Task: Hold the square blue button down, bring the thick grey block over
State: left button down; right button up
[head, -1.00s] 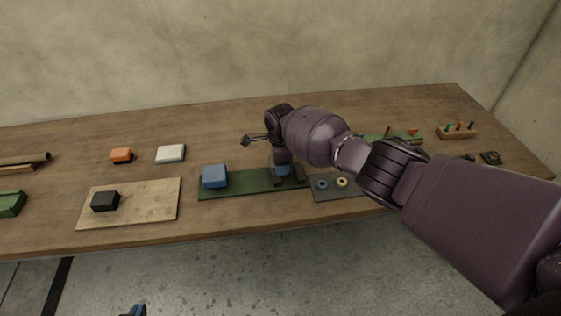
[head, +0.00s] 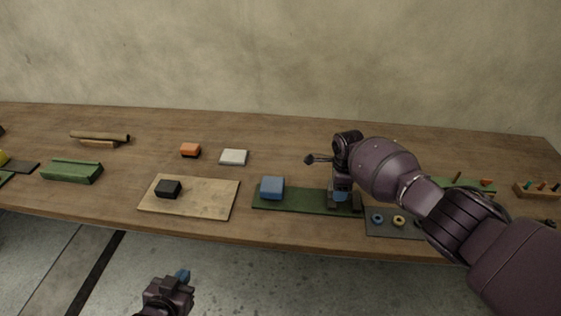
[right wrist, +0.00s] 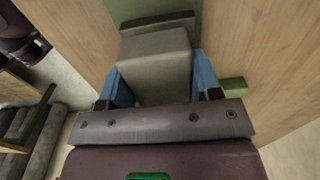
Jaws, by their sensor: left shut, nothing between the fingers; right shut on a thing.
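The square blue button, a blue block-shaped piece (head: 271,187), sits at the left end of a green mat (head: 302,202) in the head view. My right gripper (head: 342,199) is low over the right part of this mat, to the right of the blue piece and apart from it. In the right wrist view the thick grey block (right wrist: 155,62) is between its blue fingers, which are shut on it. Whether the block touches the mat is unclear. My left gripper (head: 183,277) is shut and empty, low at the bottom, in front of the table edge.
A black block (head: 168,189) rests on a pale board (head: 205,199). Behind are an orange block (head: 190,150) and a white block (head: 234,157). A green tray (head: 72,172) is at left. A dark plate with rings (head: 381,231) lies right of the mat.

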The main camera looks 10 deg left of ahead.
pick_arm(q)
jog(key=w+d+r+h, duration=0.1)
jog(key=w+d+r, duration=0.55)
jog(key=w, duration=0.55)
jog(key=w+d+r+h, duration=0.1)
jog(key=w+d+r, duration=0.6)
jog(key=w, duration=0.5)
jog(key=w+d+r+h, duration=0.2)
jog(key=w+d+r, duration=0.5)
jog(key=w, duration=0.5)
jog(key=shift+s+a+f+n+g+y, duration=0.75)
jog(key=shift+f+n+g, duration=0.95)
jog(key=shift+f, duration=0.55)
jog(key=shift+s+a+f+n+g+y, duration=0.6)
jog(key=shift+s+f+n+g, duration=0.25)
jog(key=shift+f+n+g, duration=1.1)
jog(key=shift+s+a+f+n+g+y, duration=0.7)
jog(key=shift+f+n+g, duration=0.65)
jog(key=shift+f, duration=1.2)
